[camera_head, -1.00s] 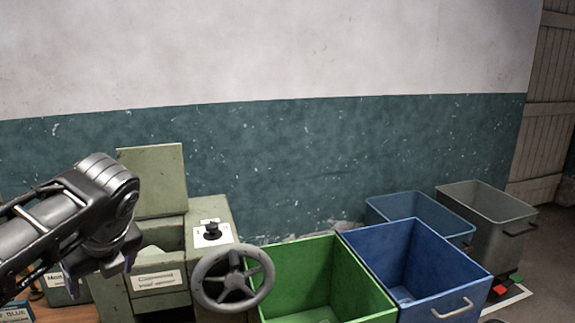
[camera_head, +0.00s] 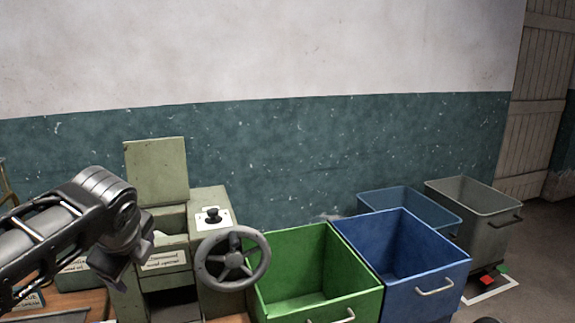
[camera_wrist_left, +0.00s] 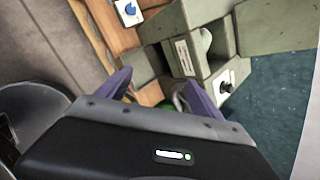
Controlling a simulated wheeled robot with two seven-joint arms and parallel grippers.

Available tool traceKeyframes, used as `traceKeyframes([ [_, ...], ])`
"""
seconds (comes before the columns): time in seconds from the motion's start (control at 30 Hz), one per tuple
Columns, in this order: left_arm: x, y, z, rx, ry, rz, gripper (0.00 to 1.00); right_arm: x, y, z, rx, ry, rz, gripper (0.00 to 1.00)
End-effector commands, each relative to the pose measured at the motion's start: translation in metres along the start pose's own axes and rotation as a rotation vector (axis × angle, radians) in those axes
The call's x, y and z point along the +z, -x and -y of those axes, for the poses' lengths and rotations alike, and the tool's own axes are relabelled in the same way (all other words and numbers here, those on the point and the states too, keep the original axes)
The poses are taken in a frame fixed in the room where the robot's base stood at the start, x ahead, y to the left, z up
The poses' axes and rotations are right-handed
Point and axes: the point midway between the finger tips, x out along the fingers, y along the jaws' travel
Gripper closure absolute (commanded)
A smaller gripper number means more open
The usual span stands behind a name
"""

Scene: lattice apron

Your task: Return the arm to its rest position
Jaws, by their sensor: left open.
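My left arm (camera_head: 60,230) comes in from the left, dark grey and silver. Its gripper (camera_head: 118,268) hangs downward in front of the left side of a green machine (camera_head: 157,172). In the left wrist view the purple fingers (camera_wrist_left: 160,95) are spread apart with nothing visible between them. The machine with its label and dark knob lies beyond them there (camera_wrist_left: 186,58). The gripper's fingertips are hard to make out in the head view. My right gripper is not seen.
A grey handwheel (camera_head: 232,258) sits on the machine's front. Green (camera_head: 322,240) and blue (camera_head: 408,215) open bins stand to its right. A smaller blue bin (camera_head: 380,200) and a grey bin (camera_head: 470,187) stand behind. A wooden surface (camera_head: 85,303) lies lower left.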

Motion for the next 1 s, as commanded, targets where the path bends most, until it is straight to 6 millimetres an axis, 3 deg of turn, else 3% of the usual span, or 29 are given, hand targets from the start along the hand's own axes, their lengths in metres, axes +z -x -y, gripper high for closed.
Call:
traceKeyframes([
  [0.17, -0.063, -0.042, 0.024, -0.089, 0.294, -0.172, 0.25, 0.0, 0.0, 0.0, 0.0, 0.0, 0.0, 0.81],
  [0.27, -0.117, -0.08, 0.028, -0.082, 0.525, -0.314, 0.25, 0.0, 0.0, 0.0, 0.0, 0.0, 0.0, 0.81],
  [0.37, -0.182, -0.129, 0.015, -0.001, 0.83, -0.468, 0.25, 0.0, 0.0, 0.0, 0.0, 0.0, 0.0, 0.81],
  [0.47, -0.245, -0.176, -0.017, 0.141, 1.161, -0.575, 0.25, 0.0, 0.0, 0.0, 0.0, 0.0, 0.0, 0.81],
  [0.6, -0.315, -0.231, -0.092, 0.377, 1.591, -0.589, 0.25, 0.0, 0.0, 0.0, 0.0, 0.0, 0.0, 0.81],
  [0.73, -0.363, -0.263, -0.182, 0.577, 1.883, -0.477, 0.25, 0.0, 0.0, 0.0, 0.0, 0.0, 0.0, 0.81],
  [0.9, -0.406, -0.269, -0.298, 0.781, 2.004, -0.271, 0.25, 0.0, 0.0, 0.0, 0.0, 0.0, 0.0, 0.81],
  [1.0, -0.423, -0.261, -0.346, 0.881, 1.987, -0.184, 0.25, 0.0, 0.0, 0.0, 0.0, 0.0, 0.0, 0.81],
])
